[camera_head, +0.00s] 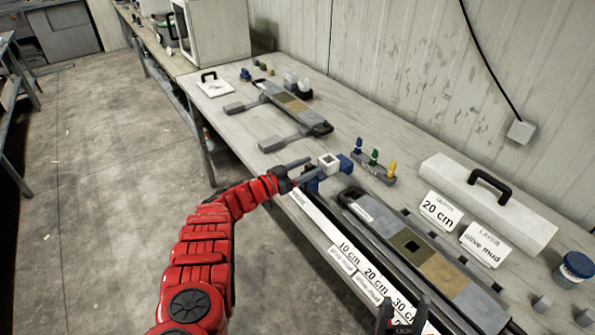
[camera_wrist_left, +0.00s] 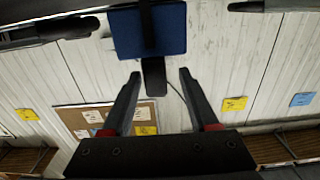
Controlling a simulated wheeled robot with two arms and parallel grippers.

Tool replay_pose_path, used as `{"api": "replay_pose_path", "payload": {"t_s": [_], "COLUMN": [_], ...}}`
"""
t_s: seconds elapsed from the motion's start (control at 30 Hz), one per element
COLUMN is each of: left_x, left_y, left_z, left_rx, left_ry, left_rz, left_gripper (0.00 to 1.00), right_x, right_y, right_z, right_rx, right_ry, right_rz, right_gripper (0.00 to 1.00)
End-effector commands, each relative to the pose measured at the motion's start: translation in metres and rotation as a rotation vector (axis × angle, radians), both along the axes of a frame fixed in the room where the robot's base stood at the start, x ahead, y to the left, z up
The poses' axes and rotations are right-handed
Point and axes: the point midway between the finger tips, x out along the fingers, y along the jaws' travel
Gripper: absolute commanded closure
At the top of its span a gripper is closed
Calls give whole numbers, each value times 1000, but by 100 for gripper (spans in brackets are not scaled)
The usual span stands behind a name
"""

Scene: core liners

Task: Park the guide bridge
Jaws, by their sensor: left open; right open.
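A small blue-and-white piece with a square opening, which looks like the guide bridge (camera_head: 328,163), stands near the bench's front edge. My left gripper (camera_head: 308,168) is open just to its left, fingers pointing at it. In the left wrist view a blue block (camera_wrist_left: 165,32) with a dark stem lies just beyond the open left fingertips (camera_wrist_left: 160,75); the stem's end is between or just past them, and I cannot tell whether they touch. My right gripper (camera_head: 403,314) is open and partly cut off at the bottom edge of the head view.
A long grey core liner (camera_head: 362,217) with coloured sections lies behind a labelled white strip (camera_head: 318,219). Another liner (camera_head: 312,121) lies further back. A rack with blue, green and yellow pegs (camera_head: 370,174) and a white case (camera_head: 448,180) stand near the wall.

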Motion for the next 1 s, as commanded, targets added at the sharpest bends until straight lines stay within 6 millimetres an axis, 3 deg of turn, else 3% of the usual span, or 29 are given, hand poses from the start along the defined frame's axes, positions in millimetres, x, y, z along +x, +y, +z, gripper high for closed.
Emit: {"api": "replay_pose_path", "payload": {"t_s": [0.27,0.7,1.0], "left_x": [-20,-87,-105], "left_y": [27,114,136], "left_z": [3,1,0], "left_rx": [-3,-2,-1], "left_ry": [3,1,1], "left_rz": [3,6,2], "left_gripper": [40,40,40], "right_x": [0,0,0], "right_y": [0,0,0], "right_z": [11,16,17], "right_rx": [0,0,0], "right_ry": [0,0,0], "right_rz": [0,0,0], "right_gripper": [38,38,38]}}
